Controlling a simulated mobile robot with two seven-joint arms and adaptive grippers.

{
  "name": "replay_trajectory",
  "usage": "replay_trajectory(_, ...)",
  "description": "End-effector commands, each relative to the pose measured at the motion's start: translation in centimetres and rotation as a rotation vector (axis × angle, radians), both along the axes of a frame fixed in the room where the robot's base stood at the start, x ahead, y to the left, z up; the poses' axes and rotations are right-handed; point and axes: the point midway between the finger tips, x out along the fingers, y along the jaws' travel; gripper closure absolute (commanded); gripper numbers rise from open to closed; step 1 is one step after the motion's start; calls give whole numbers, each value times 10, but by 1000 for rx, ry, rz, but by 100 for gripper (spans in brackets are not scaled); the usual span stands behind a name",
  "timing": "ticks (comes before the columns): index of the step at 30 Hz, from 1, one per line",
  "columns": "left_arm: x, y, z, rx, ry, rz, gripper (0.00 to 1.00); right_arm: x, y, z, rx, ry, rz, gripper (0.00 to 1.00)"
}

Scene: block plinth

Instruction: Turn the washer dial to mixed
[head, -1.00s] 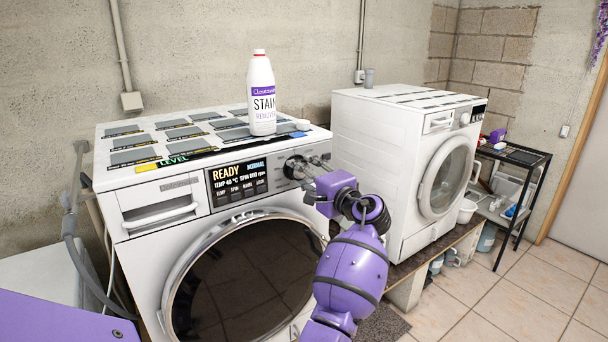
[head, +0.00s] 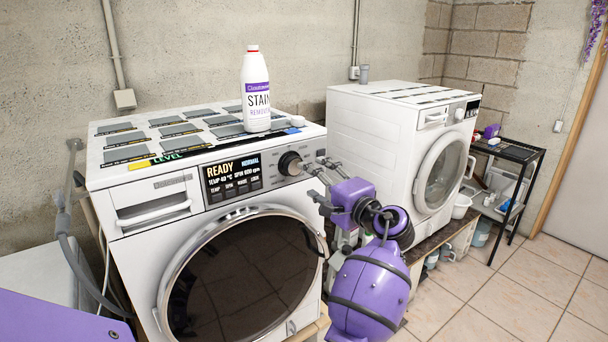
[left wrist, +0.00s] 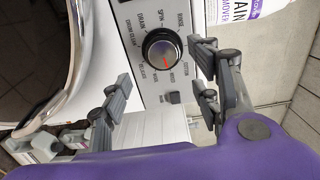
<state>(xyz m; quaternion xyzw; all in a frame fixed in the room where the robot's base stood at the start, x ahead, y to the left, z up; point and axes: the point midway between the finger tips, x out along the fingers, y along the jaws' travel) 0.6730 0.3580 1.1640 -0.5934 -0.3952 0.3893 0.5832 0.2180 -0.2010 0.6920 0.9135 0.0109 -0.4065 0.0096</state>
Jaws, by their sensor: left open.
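The washer (head: 135,235) is the white front-loader on the left. Its round dial (head: 290,163) sits right of the display (head: 233,178), which reads READY and NORMAL. My right gripper is not in view.
A stain remover bottle (head: 256,95) stands on the washer top. A second white machine (head: 375,135) stands to the right, and a black rack (head: 512,152) stands beyond it. Tiled floor (head: 510,285) is open at the lower right.

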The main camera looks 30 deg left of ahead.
Motion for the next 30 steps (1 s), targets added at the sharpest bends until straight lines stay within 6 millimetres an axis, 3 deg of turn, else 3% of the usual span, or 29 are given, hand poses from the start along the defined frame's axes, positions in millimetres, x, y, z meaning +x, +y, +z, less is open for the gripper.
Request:
replay_trajectory(3,-9,-22,-1,-2,1,-2,43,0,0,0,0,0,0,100)
replay_trajectory(9,-18,-43,0,-1,0,0,43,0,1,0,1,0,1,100)
replay_trajectory(27,-19,-46,0,-2,-5,1,43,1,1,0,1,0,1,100)
replay_trajectory(30,-8,-52,0,-25,-55,-53,43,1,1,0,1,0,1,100)
